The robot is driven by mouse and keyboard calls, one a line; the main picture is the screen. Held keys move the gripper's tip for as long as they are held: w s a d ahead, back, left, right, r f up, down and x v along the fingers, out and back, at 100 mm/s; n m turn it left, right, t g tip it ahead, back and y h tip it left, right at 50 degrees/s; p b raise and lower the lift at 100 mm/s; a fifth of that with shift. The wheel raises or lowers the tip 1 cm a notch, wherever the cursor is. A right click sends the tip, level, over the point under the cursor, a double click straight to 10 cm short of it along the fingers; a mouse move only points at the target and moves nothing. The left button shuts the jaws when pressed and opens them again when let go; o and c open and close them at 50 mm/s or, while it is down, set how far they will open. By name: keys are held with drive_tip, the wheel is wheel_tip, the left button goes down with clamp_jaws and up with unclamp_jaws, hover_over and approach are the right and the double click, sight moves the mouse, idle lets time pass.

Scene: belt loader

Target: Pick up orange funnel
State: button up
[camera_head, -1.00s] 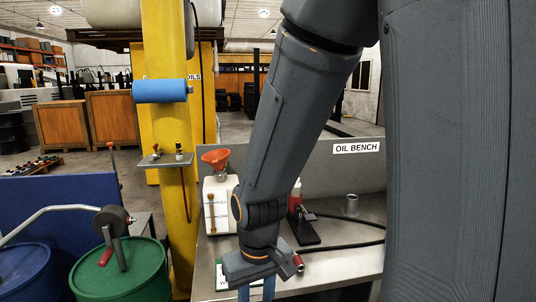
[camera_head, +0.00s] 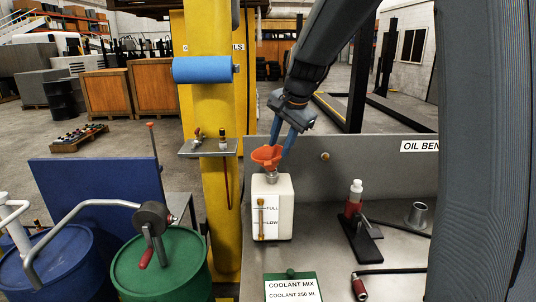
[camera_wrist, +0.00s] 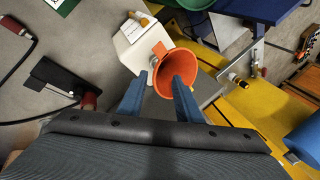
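The orange funnel (camera_head: 267,155) stands upright in the neck of a white tank (camera_head: 285,205) marked FULL and LOW on the bench. My gripper (camera_head: 283,142) has its blue fingers pointing down at the funnel's rim from above. In the wrist view the funnel (camera_wrist: 177,68) shows its open mouth just beyond and between the two fingertips. My gripper (camera_wrist: 160,78) is open there, with a clear gap between the fingers. The funnel's lower part is hidden inside the tank's neck.
A yellow post (camera_head: 212,110) with a small shelf (camera_head: 207,148) and a blue roll (camera_head: 202,70) stands left of the tank. A red-and-white bottle (camera_head: 354,197) and a metal cup (camera_head: 417,214) are to the right. A coolant sign (camera_head: 292,288) lies in front.

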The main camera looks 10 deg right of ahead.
sight(278, 158)
drive_tip(key=shift+d+p+x, duration=0.25)
drive_tip(key=shift+p+x, duration=0.5)
drive_tip(key=shift+x, duration=1.05)
drive_tip(key=shift+d+p+x, duration=0.2)
drive_tip(key=shift+p+x, duration=0.55)
drive_tip(key=shift+x, duration=1.05)
drive_tip(key=shift+w, duration=0.1)
drive_tip(key=shift+c, duration=0.4)
clamp_jaws()
